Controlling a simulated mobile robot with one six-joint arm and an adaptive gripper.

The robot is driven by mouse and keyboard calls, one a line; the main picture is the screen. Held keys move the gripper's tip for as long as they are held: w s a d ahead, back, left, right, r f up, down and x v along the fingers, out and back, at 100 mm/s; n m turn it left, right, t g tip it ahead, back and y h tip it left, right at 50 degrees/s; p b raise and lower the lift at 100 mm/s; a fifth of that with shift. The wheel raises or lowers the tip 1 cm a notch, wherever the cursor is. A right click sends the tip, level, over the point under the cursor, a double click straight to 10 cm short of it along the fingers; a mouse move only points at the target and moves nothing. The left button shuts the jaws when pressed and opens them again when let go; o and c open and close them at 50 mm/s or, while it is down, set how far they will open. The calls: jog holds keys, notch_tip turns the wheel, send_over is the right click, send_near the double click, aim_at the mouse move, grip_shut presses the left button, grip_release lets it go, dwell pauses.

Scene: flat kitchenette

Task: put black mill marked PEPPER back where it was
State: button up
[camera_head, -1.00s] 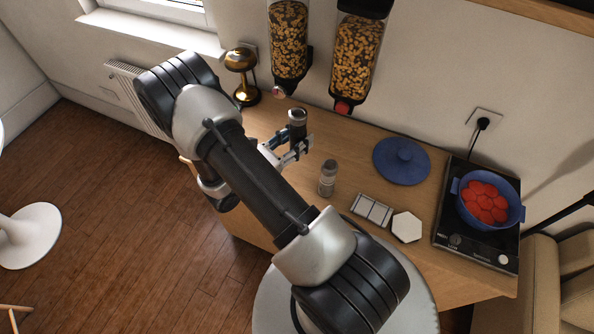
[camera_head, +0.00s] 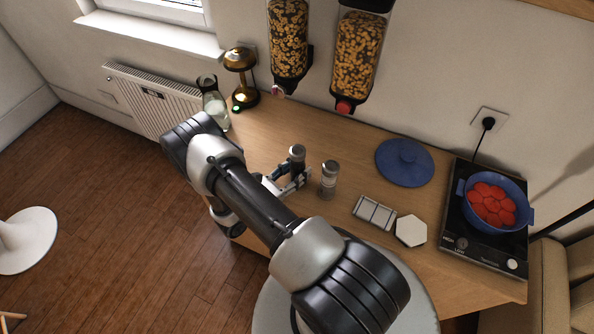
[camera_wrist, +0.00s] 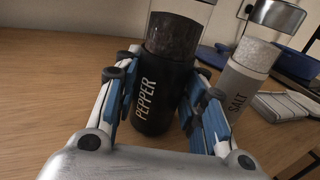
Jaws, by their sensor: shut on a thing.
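The black mill marked PEPPER (camera_wrist: 165,85) stands upright between the two blue-padded fingers of my gripper (camera_wrist: 165,108) in the wrist view. In the head view the mill (camera_head: 297,156) shows its silver top, with my gripper (camera_head: 290,184) shut around its body. Its base looks to be at or very near the counter; I cannot tell whether it touches. The white mill marked SALT (camera_wrist: 238,82) stands just to the right of it, close to the right finger. The SALT mill also shows in the head view (camera_head: 328,180).
On the wooden counter (camera_head: 355,150), a white segmented tile (camera_head: 374,212) and a white hexagonal tile (camera_head: 411,230) lie right of the mills. A blue lid (camera_head: 405,162) lies behind. A blue pot (camera_head: 490,205) sits on the hob. A glass carafe (camera_head: 213,105) and brass lamp (camera_head: 241,75) stand left.

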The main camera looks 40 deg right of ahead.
jog(key=shift+r, duration=0.1)
jog(key=shift+f, duration=0.2)
jog(key=o, duration=1.3)
jog(key=shift+c, duration=0.2)
jog(key=shift+r, duration=0.1)
